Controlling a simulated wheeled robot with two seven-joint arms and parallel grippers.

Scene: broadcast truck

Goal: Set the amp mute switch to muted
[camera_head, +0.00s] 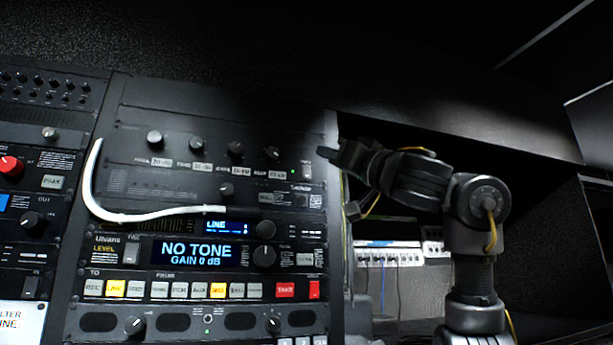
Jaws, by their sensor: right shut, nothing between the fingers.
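An upright rack panel (220,122) carries a row of knobs. A small switch (307,171) sits at the right end of this panel, with a small label above it. I cannot read the label, so I cannot confirm that this is the amp mute switch, and its position is too small to tell. My right gripper (326,153) comes in from the right, its fingers shut and empty. Its tip points left at the panel's right edge, just above and right of the small switch. I cannot tell whether it touches the panel. My left gripper is not in view.
An open bay (405,285) lies right of the rack.

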